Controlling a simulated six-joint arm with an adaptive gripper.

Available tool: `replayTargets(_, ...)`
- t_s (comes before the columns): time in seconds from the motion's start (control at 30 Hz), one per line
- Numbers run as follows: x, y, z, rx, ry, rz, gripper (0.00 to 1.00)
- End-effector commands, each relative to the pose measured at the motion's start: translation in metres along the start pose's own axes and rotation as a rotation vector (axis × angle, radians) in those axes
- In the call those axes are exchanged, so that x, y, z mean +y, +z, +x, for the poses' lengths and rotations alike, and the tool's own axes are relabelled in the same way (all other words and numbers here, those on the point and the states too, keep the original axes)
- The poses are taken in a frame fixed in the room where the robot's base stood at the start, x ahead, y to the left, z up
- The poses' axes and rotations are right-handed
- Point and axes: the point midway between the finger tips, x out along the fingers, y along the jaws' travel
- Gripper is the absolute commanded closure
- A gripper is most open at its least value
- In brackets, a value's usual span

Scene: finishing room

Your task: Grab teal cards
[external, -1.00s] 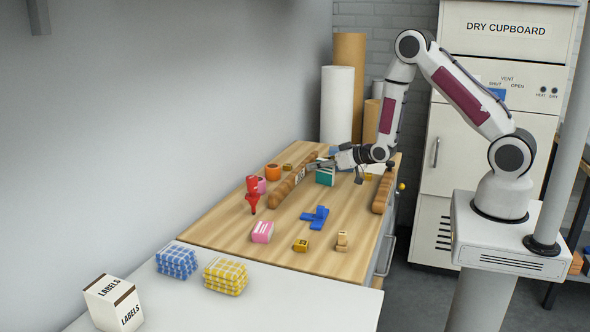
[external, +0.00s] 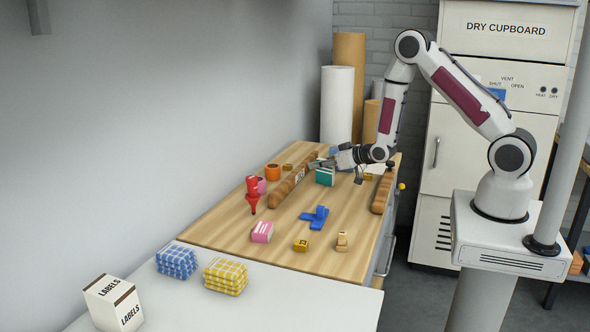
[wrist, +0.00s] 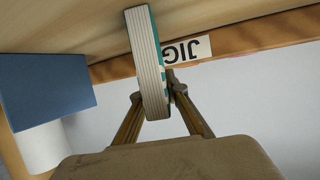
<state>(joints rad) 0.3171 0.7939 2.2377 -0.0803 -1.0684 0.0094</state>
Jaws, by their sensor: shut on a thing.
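The teal cards (external: 325,177) are a small teal and white block at the far part of the wooden bench. In the wrist view the cards (wrist: 147,62) show as a layered white stack with a teal edge, standing on its narrow side against the wooden surface. My gripper (external: 322,164) reaches in from the right, low over the bench. In the wrist view its two fingers (wrist: 158,100) close around the lower end of the stack. It is shut on the cards. The far finger is partly hidden behind them.
A long wooden rail (external: 288,188) with a JIG label (wrist: 187,49) lies just beyond the cards. A blue block (wrist: 52,92) stands close by. Another wooden rail (external: 382,192) lies at the right edge. A blue clamp-like piece (external: 315,217) and pink block (external: 262,232) lie nearer.

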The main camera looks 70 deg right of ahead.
Motion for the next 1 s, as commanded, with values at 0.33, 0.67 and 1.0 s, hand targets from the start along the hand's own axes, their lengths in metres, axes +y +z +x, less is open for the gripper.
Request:
replayTargets(0.33,0.000,-0.009,-0.003,0.002,0.000,0.000,1.00)
replayTargets(0.67,0.000,-0.037,-0.015,0.004,0.000,-0.001,1.00)
replayTargets(1.0,0.000,-0.072,-0.029,0.003,0.000,0.000,1.00)
